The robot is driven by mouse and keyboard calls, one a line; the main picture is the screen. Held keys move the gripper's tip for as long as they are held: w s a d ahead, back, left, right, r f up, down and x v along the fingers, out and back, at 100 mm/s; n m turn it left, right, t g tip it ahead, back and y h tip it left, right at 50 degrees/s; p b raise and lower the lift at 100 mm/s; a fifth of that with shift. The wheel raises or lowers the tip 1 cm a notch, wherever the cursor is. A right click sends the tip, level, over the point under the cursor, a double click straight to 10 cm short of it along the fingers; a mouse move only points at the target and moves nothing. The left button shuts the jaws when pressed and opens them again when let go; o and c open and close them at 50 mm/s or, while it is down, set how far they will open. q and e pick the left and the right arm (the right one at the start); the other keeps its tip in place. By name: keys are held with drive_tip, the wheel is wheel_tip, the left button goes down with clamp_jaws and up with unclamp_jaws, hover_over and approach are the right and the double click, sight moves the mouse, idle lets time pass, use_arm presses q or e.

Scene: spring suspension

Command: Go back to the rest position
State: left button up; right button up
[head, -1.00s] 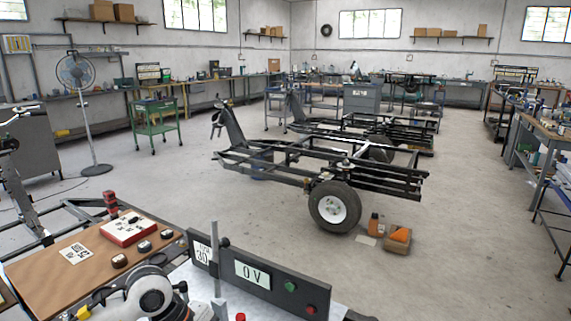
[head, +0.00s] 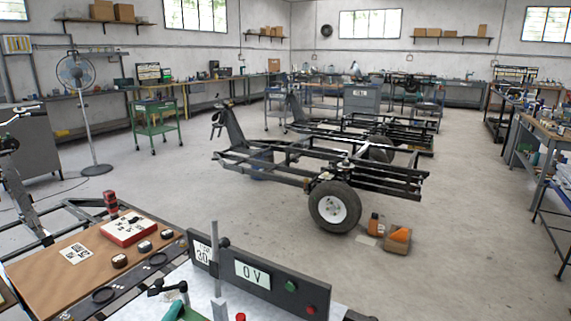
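Neither of my grippers shows in the head view. The brown work board (head: 40,275) lies at the lower left, with a red-and-white box (head: 129,229), several small dark round parts and a white code sheet (head: 76,254) on it. Two black rings lie along its dark front strip, one nearer (head: 104,295) and one farther right (head: 158,259). A dark panel (head: 262,279) with a "0 V" display, a green button and a red button stands at the bottom centre. A green device with a black arm (head: 177,305) is partly cut off by the bottom edge.
A grey upright post (head: 216,262) stands in front of the panel. A black trailer frame with a wheel (head: 334,206) stands beyond, with an orange bottle (head: 375,225) and a box (head: 398,238) beside it. A fan (head: 77,75) stands left. Open floor lies between.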

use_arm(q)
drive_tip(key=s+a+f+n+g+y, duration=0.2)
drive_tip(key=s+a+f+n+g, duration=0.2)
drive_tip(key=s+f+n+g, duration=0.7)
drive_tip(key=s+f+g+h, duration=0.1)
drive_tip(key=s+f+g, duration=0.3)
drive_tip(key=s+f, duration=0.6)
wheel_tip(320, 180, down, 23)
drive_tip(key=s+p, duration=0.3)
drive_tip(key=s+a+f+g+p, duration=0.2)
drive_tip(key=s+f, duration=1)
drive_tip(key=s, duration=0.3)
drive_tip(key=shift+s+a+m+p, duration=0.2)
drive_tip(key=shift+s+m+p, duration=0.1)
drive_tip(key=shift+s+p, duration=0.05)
